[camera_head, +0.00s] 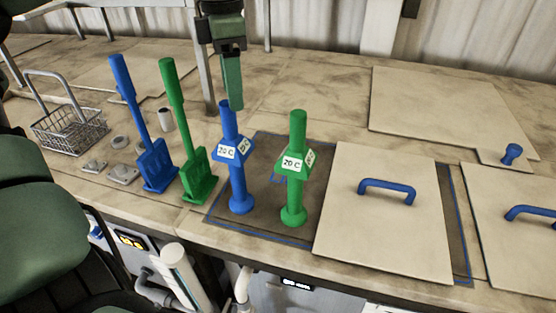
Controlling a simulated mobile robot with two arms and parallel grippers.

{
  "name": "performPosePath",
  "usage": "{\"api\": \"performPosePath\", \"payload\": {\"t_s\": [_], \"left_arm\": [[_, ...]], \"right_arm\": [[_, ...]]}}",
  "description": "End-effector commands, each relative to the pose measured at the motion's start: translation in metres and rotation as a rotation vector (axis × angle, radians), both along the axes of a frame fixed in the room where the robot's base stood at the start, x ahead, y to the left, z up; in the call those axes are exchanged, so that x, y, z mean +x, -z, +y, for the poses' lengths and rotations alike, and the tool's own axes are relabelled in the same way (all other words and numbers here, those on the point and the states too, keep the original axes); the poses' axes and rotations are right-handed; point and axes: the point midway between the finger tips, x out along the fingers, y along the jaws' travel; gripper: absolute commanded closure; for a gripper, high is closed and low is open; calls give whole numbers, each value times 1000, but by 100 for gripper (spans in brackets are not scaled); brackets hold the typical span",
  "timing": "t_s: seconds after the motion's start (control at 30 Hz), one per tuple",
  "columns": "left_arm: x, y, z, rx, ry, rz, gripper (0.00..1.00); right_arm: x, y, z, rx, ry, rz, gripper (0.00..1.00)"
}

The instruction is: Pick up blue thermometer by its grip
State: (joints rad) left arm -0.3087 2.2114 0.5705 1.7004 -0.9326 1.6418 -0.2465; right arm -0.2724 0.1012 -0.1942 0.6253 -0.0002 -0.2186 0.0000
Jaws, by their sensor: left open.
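The blue thermometer (238,178) stands upright near the front of the counter, with a round foot, a block with white labels and a cylindrical grip (228,118) on top. My left gripper (234,103) points down from the top of the picture, just over and behind that grip. It is open and holds nothing. Its finger overlaps the grip's top in the picture, so I cannot tell whether they touch. The green thermometer (293,185), of the same shape and labelled 20 C, stands upright to the right. My right gripper is not in view.
Left of the thermometers stand a green scoop (199,178) and a blue scoop (157,168), then a wire basket (70,132). On the right lie a lid with a blue handle (388,190) and further lids. The counter behind the thermometers is mostly clear.

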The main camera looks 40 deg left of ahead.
Motion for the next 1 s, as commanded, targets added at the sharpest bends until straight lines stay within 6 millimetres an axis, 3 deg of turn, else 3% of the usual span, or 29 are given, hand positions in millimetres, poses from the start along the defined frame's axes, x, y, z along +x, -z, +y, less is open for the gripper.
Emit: {"api": "performPosePath", "payload": {"t_s": [0.27,0.4,0.67,0.8,0.93,1.0], "left_arm": [[-2,22,0,14,10,9,49],[-2,37,1,13,11,11,49],[-1,72,3,14,8,9,49],[0,76,3,14,7,5,49],[0,77,3,14,7,5,49],[0,76,3,14,7,5,68]], "right_arm": [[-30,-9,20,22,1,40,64],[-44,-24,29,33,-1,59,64],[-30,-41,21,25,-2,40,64],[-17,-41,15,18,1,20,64],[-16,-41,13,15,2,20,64],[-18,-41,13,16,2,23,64]]}}
